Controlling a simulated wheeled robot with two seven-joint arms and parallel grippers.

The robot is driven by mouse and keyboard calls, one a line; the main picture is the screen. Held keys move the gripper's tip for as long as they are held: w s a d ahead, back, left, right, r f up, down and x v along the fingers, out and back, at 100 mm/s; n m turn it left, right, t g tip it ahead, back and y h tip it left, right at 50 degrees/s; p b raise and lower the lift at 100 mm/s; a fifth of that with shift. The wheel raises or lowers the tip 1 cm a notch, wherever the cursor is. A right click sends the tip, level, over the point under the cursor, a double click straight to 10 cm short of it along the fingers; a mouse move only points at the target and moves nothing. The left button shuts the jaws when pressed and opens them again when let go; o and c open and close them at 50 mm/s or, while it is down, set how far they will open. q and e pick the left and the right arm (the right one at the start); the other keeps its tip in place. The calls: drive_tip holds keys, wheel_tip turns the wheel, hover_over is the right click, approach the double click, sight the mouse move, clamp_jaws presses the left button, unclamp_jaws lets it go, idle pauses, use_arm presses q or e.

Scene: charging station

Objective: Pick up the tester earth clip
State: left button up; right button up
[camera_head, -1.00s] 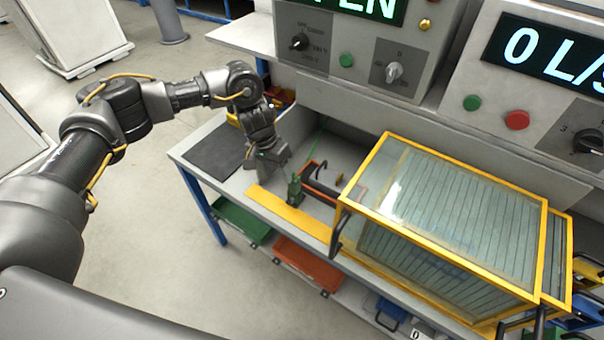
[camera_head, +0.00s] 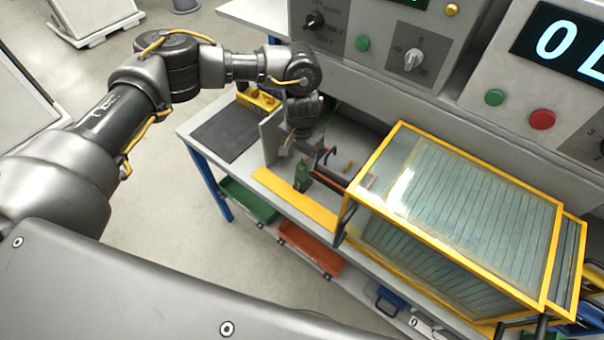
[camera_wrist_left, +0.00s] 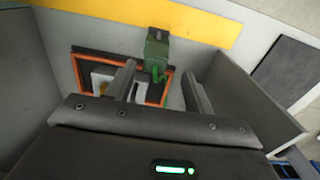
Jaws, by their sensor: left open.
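The tester earth clip looks to be the small green upright piece (camera_head: 302,174) on the bench, just behind the yellow strip. It also shows in the left wrist view as a green block (camera_wrist_left: 157,48) with a hooked lower part. My left gripper (camera_head: 303,150) is right beside and behind it in the head view, pointing down. In the wrist view the two fingers of the left gripper (camera_wrist_left: 159,70) are apart, with the green clip ahead between them. Nothing is held. The fingertips are partly hidden in the head view. My right gripper is not in view.
A glass cage with a yellow frame (camera_head: 373,152) stands close right of the clip. A yellow strip (camera_head: 295,196) runs along the bench front. An orange-edged frame (camera_wrist_left: 84,62) lies near the fingers. A dark mat (camera_head: 226,132) lies left; instrument panels (camera_head: 385,62) stand behind.

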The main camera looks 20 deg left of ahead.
sight(302, 166)
use_arm(q)
drive_tip(key=shift+s+f, duration=0.15)
drive_tip(key=shift+f, duration=0.1)
drive_tip(key=f, duration=0.1)
drive_tip(key=f+p, duration=0.2)
drive_tip(key=shift+s+d+f, duration=0.2)
drive_tip(key=shift+d+f, duration=0.1)
drive_tip(key=shift+f, duration=0.55)
drive_tip(key=c, duration=1.1)
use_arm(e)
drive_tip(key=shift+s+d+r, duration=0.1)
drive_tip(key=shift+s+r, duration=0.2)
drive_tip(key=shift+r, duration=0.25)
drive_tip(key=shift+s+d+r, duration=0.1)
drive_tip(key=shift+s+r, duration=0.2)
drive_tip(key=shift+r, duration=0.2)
use_arm(q)
drive_tip(key=shift+r, duration=0.1)
